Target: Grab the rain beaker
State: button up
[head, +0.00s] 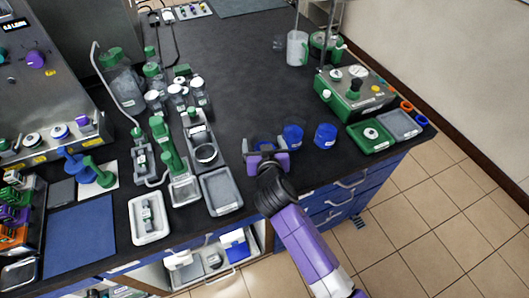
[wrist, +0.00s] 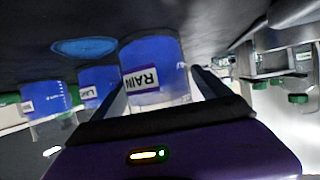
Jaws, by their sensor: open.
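The rain beaker (wrist: 152,62) is a clear beaker with blue contents and a white, purple-edged label reading RAIN. In the wrist view it stands between the two fingers of my gripper (wrist: 160,88), which are open on either side of it. I cannot tell whether either finger touches it. In the head view my gripper (head: 266,153) is at the front edge of the dark bench, and the beaker (head: 264,144) is partly hidden by it.
Two similar blue beakers, a middle one (head: 292,135) and a right one (head: 326,135), stand close to the right of my gripper. A grey tray (head: 221,191) lies to its left. A green-and-grey device (head: 356,92) stands further right. The bench behind is clear.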

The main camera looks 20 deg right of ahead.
jog(key=c, duration=1.5)
jog(key=shift+r, duration=0.1)
